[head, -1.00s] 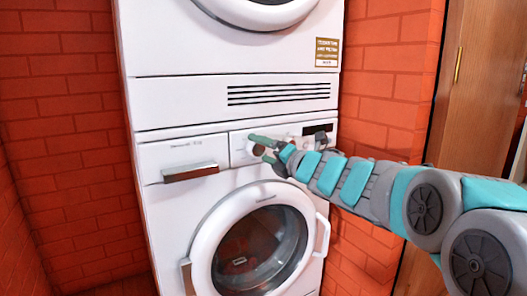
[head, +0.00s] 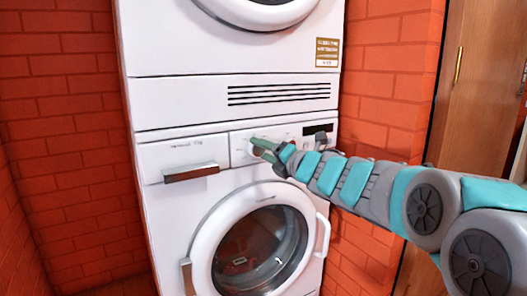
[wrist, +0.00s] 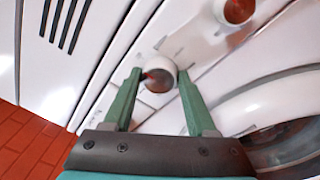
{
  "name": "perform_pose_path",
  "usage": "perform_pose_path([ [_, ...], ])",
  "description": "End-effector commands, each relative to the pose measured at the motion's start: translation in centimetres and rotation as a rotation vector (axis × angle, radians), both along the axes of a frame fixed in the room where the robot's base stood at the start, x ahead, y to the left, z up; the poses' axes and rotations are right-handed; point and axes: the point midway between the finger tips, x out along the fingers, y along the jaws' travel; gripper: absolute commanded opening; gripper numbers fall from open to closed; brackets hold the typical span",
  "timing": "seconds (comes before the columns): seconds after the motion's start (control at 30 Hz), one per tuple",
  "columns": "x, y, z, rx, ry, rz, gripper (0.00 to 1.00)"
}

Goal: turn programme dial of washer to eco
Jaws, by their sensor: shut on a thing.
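The washer (head: 165,240) is the lower white machine, with a round glass door. Its dial (wrist: 158,74) is a round white knob with a reddish-brown shiny face on the control panel. My gripper (head: 256,147) reaches in from the right, in front of the panel. In the wrist view my gripper (wrist: 160,82) has its two green fingers on either side of the dial, shut on it. Small marks surround the dial, but no eco label is readable.
A second, similar knob (wrist: 238,10) sits farther along the panel. A drawer with a metal handle (head: 191,173) is left of the dial, and a dark display (head: 318,129) is to the right. Another white machine (head: 230,55) is stacked above. Red brick walls flank both sides.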

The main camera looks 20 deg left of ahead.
Motion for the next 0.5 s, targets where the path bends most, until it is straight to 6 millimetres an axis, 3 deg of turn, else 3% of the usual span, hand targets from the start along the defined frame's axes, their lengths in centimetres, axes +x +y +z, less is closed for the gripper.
perform_pose_path([
  [0.5, 0.06, -0.08, -0.34, 0.076, 0.098, -0.002, 0.02],
])
